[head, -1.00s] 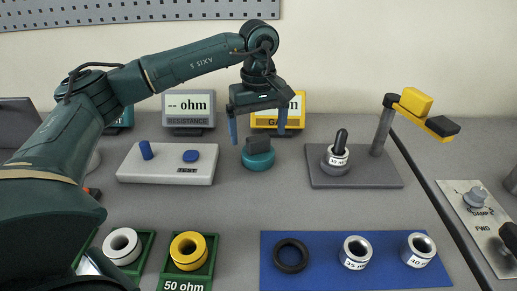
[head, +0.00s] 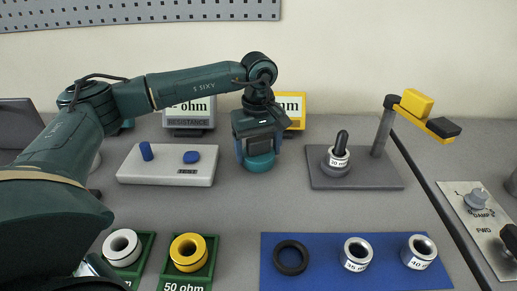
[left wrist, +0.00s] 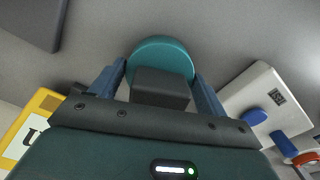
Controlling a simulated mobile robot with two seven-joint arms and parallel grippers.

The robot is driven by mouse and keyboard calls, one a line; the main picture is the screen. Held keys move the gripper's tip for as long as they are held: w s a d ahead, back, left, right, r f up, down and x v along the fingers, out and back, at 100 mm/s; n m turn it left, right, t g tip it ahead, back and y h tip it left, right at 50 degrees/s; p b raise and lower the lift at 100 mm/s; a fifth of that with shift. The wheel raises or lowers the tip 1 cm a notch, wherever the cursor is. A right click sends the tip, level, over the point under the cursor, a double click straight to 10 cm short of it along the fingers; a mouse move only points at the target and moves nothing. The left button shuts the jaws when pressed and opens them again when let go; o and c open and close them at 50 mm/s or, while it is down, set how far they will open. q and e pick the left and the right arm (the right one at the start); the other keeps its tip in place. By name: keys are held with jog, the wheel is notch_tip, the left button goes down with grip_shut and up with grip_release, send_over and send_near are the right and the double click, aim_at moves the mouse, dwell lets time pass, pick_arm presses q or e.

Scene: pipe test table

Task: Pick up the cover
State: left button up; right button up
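The cover is most likely the teal round piece (head: 259,162) with a dark block on top, standing on the grey table behind the middle. In the left wrist view the teal disc (left wrist: 161,50) and its dark block (left wrist: 160,88) lie between my blue fingers. My left gripper (head: 259,153) points down over it, one finger on each side. The fingers look open, with a gap between each finger and the block. My right gripper is not in view.
A white test box (head: 168,165) stands close to the left. A yellow-framed gauge (head: 294,109) and a resistance display (head: 188,114) stand behind. A grey stand (head: 355,175) with a post and yellow lever is to the right. A blue mat (head: 322,265) with rings lies in front.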

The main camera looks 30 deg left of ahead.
pick_arm(q)
jog(key=c, duration=0.6)
jog(key=shift+o, duration=0.2)
